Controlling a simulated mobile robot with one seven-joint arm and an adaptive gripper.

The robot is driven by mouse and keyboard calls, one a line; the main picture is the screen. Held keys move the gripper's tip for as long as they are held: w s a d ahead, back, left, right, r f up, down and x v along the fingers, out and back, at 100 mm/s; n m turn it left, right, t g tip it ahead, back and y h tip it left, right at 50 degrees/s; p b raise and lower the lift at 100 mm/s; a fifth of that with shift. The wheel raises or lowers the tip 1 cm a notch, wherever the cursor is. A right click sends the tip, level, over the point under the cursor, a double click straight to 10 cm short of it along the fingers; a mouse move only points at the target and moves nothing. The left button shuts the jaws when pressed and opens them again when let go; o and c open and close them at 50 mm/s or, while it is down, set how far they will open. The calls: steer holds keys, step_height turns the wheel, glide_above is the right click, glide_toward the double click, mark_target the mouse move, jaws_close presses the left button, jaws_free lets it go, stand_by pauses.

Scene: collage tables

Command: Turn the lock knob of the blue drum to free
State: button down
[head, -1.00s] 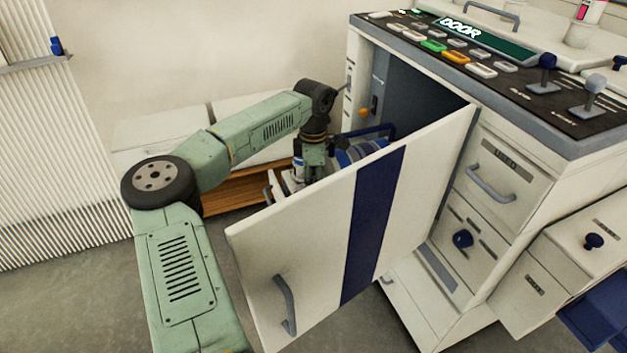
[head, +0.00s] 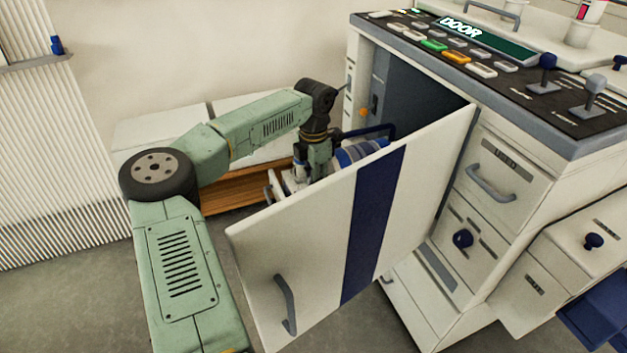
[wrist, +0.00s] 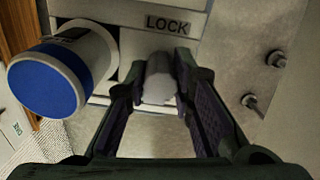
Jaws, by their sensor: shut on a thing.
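The blue drum (head: 362,152) shows in part in the head view, inside the open cabinet, behind the top edge of the swung-out door. In the wrist view the lock knob (wrist: 159,79) is a small grey rounded piece just under the LOCK label. My gripper (wrist: 160,86) is shut on the knob, with one dark finger at each side. The knob's turn angle cannot be told. In the head view the door hides the fingertips and knob.
The open door (head: 410,210) stands close in front of my wrist. A thick cylinder with a blue end (wrist: 48,86) is left of the knob in the wrist view, and two bolts (wrist: 262,80) are at right. An orange-brown wooden surface (head: 235,190) lies behind my arm.

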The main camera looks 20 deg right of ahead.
steer(key=c, duration=1.4)
jaws_free()
steer(key=shift+o, duration=0.2)
step_height(320, 180, up, 12)
